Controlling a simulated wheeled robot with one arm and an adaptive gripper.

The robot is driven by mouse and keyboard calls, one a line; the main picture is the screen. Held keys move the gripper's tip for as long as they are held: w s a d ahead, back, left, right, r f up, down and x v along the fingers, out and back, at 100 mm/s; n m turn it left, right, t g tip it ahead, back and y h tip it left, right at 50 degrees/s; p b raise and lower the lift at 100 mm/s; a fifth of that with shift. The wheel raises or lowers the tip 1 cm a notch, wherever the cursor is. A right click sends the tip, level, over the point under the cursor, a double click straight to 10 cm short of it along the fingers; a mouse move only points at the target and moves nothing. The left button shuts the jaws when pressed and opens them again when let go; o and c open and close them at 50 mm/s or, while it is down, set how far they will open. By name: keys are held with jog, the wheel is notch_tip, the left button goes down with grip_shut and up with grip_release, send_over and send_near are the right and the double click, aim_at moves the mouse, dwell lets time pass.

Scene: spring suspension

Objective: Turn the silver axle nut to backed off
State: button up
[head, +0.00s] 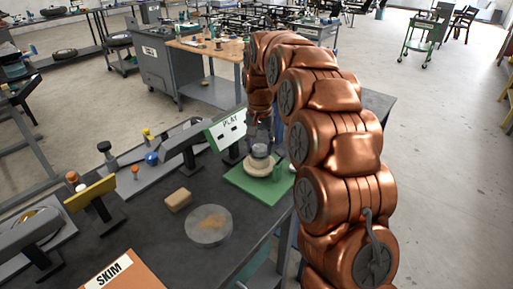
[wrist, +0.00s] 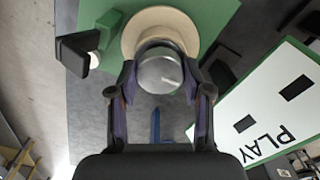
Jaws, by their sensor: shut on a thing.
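The silver axle nut (wrist: 160,72) is a round metal knob with a pointer mark on its face. It sits on a cream round hub (wrist: 131,33) on a green base plate (wrist: 225,10). In the head view the nut (head: 260,150) shows on top of the cream hub, partly hidden by my gripper. My gripper (wrist: 160,85) reaches down over the nut from above. Its two fingers are on either side of the nut and shut on it. A white PLAY sign (wrist: 275,110) with two dark slots stands beside the hub; it also shows in the head view (head: 229,130).
The dark bench holds a tan block (head: 178,200), a round grey disc (head: 208,225) and an orange SKIM board (head: 125,272). Several levers and knobs stand along the bench's left side. A black-and-white piece (wrist: 82,52) stands close left of the hub in the wrist view.

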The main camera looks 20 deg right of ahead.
aim_at(260, 147)
jog(key=shift+d, duration=0.15)
jog(key=o, duration=0.9)
jog(key=shift+o, duration=1.3)
notch_tip(260, 147, up, 12)
